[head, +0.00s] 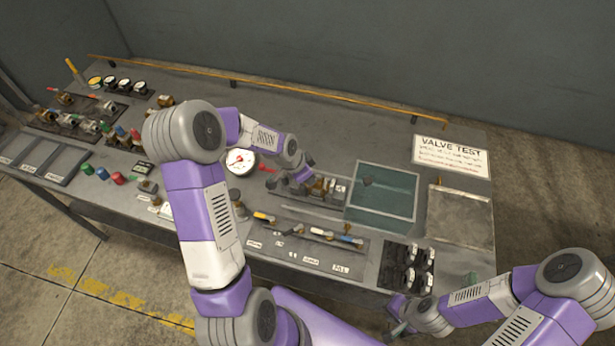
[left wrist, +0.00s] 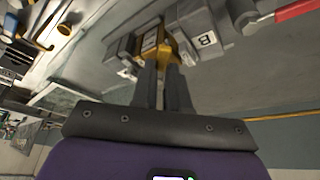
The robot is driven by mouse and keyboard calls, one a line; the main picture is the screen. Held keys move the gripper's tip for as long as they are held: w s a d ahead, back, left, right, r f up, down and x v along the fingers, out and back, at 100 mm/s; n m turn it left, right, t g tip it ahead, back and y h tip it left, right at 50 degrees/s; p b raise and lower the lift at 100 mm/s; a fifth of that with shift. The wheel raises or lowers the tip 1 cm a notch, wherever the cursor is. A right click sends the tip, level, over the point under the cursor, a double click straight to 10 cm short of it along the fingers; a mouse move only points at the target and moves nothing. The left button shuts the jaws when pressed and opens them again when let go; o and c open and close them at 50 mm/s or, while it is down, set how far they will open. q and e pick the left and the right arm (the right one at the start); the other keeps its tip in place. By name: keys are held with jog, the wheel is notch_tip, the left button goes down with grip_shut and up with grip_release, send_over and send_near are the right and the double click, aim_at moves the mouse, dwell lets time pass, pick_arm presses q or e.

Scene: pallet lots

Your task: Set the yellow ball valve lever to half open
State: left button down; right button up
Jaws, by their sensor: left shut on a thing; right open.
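My left gripper (head: 305,188) reaches down to a valve fixture (head: 338,188) on the bench. In the left wrist view, the closed fingers (left wrist: 165,70) are shut on a yellow part (left wrist: 177,48), which looks like the yellow ball valve lever. The fingers hide part of it, and its exact angle cannot be told. A grey block with a "B" label (left wrist: 207,40) is beside it. A red lever (left wrist: 296,10) extends at the upper right; it also shows in the head view (head: 267,168). My right gripper (head: 397,318) is open near the bench's front right edge.
A white-faced gauge (head: 240,161) stands left of the fixture, and a teal clear-topped tray (head: 384,192) lies to its right. A "VALVE TEST" sign (head: 451,156) is at back right.

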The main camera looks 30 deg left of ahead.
pick_arm(q)
jog(key=c, duration=1.1)
grip_release()
jog(key=v, duration=0.7)
jog(key=shift+s+r, duration=0.1)
jog(key=shift+r, duration=0.2)
